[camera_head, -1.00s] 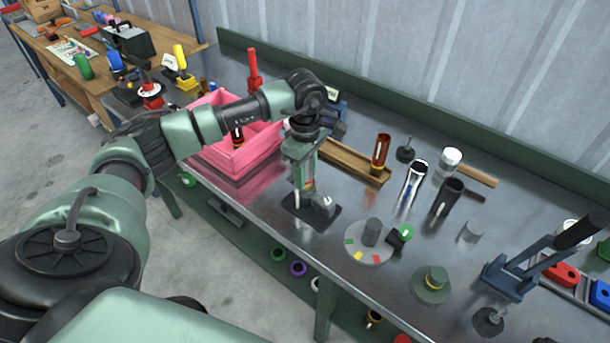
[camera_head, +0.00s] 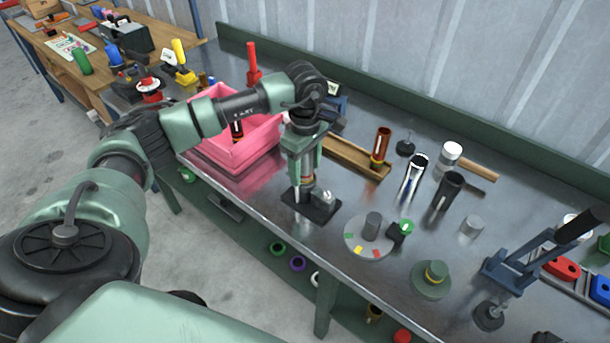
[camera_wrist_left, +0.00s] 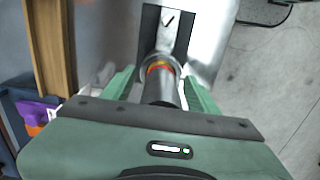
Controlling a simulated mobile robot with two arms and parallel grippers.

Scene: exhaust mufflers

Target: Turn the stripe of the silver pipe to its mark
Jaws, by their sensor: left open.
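A grey-silver pipe (camera_wrist_left: 163,92) with a red-and-yellow ring stands at a dark base plate (camera_head: 322,213) near the bench's front edge. My left gripper (camera_head: 305,178) points down over it. In the left wrist view, my open left gripper (camera_wrist_left: 160,86) has a green finger on each side of the pipe; contact cannot be told. The plate (camera_wrist_left: 183,38) bears a pale patch with a black tick-like line. The pipe's stripe and its alignment cannot be made out. Another shiny silver pipe (camera_head: 414,172) stands to the right, apart from the gripper. My right gripper is out of view.
A pink bin (camera_head: 215,158) is left of my gripper. A grey disc (camera_head: 358,246) with coloured marks lies to the right. A copper pipe (camera_head: 381,145), a black pipe (camera_head: 446,192) and a blue clamp (camera_head: 520,273) stand farther right. A green ledge (camera_head: 480,140) backs the bench.

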